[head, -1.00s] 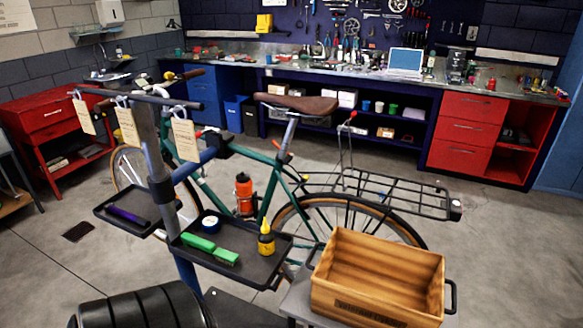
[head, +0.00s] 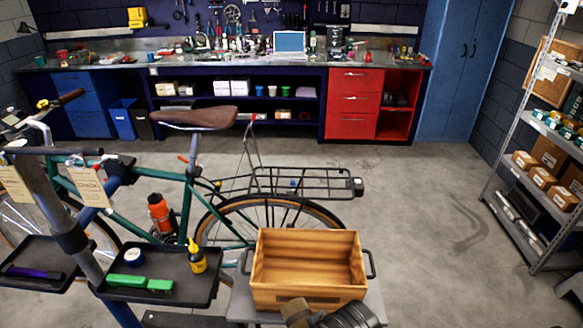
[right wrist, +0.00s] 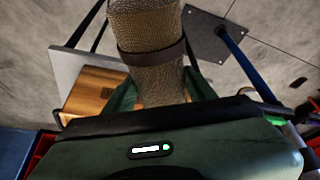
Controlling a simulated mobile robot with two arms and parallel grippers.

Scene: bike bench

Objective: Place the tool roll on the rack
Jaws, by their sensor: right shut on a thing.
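The tool roll (right wrist: 150,30) is a tan, woven-looking roll with a dark strap around it. My right gripper (right wrist: 160,88) is shut on it, with a dark green finger on each side. In the head view the roll's end (head: 297,312) shows at the bottom edge, in front of the wooden crate and beside my black right wrist. The bike's rear rack (head: 262,182) is a black tube frame above the back wheel, beyond the crate and apart from the roll. A small coloured item is seen near its middle. My left gripper is not in view.
The wooden crate (head: 305,297) stands on a grey stand between the roll and the rack. A tool tray (head: 205,288) with a yellow bottle (head: 197,262) and green items is left of it. Metal shelving (head: 541,128) stands at right. The floor right of the bike is clear.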

